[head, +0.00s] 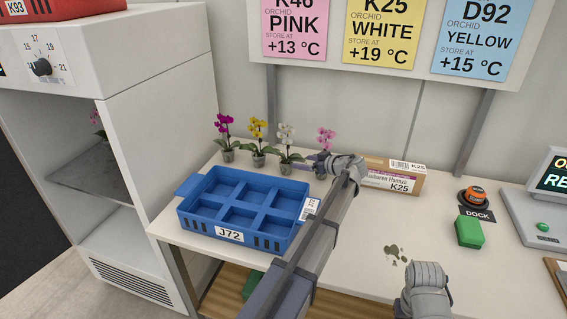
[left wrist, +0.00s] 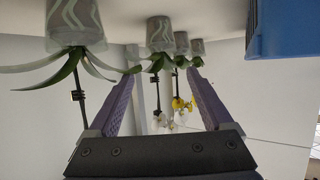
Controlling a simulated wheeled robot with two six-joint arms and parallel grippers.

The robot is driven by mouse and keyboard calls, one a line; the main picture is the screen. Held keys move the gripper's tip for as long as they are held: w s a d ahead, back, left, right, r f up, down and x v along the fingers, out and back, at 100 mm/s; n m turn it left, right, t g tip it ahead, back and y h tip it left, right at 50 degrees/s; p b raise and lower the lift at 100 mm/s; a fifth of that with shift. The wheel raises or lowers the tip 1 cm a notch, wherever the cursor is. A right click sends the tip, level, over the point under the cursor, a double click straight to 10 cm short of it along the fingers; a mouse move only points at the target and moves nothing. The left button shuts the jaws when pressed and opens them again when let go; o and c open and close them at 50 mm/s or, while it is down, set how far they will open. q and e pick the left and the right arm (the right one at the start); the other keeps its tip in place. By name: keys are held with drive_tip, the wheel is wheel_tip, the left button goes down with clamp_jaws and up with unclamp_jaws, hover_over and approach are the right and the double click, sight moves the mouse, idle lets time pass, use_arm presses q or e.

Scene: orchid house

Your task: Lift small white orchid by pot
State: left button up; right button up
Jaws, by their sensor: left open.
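The small white orchid (head: 286,136) stands upright in a grey pot (head: 285,168) on the table, third from the left in a row. My left gripper (head: 316,160) is open and empty to its right, close to the pink orchid (head: 325,137). In the left wrist view, which is upside down, the white orchid's pot (left wrist: 160,33) shows beyond the open left gripper (left wrist: 163,80). Its white blooms (left wrist: 160,119) show between the fingers. The fingers do not appear to touch its pot. My right gripper's fingers are not seen.
A magenta orchid (head: 224,126) and a yellow orchid (head: 257,130) stand left of the white one. A blue divided crate (head: 232,236) is in front of the row. A cardboard box (head: 393,180) lies right of my left gripper. A green block (head: 469,232) is farther right.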

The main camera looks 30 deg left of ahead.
sight(289, 161)
use_arm(q)
drive_tip(key=shift+a+f, duration=0.1)
drive_tip(key=b+x, duration=0.2)
drive_tip(key=x, duration=0.4)
drive_tip(key=shift+f+b, duration=0.1)
drive_tip(key=shift+b, duration=0.2)
drive_tip(key=shift+w+a, duration=0.1)
drive_tip(key=shift+a, duration=0.15)
drive_tip(key=shift+b+x, duration=1.25)
drive_tip(key=shift+x, duration=1.4)
drive_tip(key=shift+d+f, duration=0.1)
drive_tip(key=c, duration=1.2)
